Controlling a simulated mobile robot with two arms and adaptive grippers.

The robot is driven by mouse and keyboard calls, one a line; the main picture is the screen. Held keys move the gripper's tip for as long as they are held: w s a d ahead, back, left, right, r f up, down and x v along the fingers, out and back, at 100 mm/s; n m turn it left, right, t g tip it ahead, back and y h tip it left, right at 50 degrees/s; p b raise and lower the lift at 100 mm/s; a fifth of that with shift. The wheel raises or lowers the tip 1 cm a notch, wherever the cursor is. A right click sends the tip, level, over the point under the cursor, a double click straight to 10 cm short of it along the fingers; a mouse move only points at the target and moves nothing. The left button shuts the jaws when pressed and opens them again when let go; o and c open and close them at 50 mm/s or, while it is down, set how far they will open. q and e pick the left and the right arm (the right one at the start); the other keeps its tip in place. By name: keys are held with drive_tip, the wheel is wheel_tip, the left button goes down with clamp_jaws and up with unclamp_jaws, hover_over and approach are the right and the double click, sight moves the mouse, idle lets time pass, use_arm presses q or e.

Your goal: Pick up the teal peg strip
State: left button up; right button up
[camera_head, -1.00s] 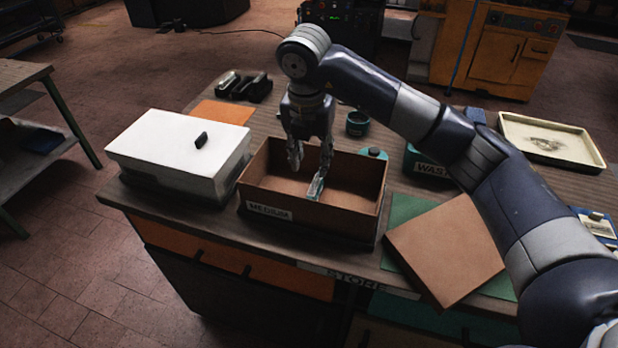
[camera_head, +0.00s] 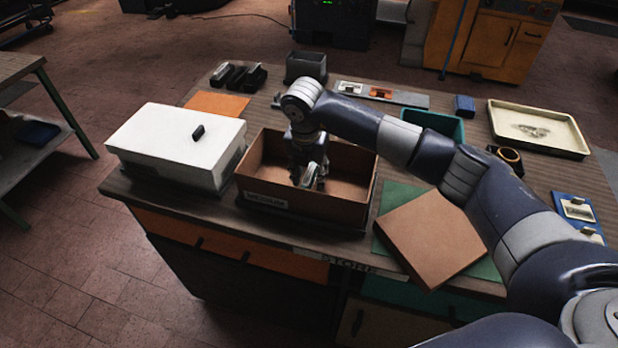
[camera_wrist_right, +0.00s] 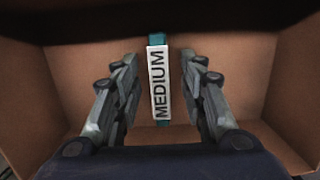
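The teal peg strip (camera_wrist_right: 157,38) lies inside a brown open box, with a white label reading MEDIUM along it. In the head view it is mostly hidden by my gripper. My right gripper (camera_head: 310,180) is down inside the box (camera_head: 292,206). In the wrist view my right gripper (camera_wrist_right: 160,100) is open, one finger on each side of the strip, with gaps between the fingers and the strip. My left gripper is not in view.
The brown box's walls stand close around my gripper. A white lidded box (camera_head: 165,150) is on its left. A brown flat panel (camera_head: 436,240) lies on a green mat (camera_head: 396,200) to the right. A cream tray (camera_head: 540,130) is at the back right.

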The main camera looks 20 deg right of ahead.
drive_tip(key=shift+c, duration=0.3)
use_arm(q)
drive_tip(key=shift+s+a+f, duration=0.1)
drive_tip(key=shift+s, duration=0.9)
use_arm(e)
clamp_jaws()
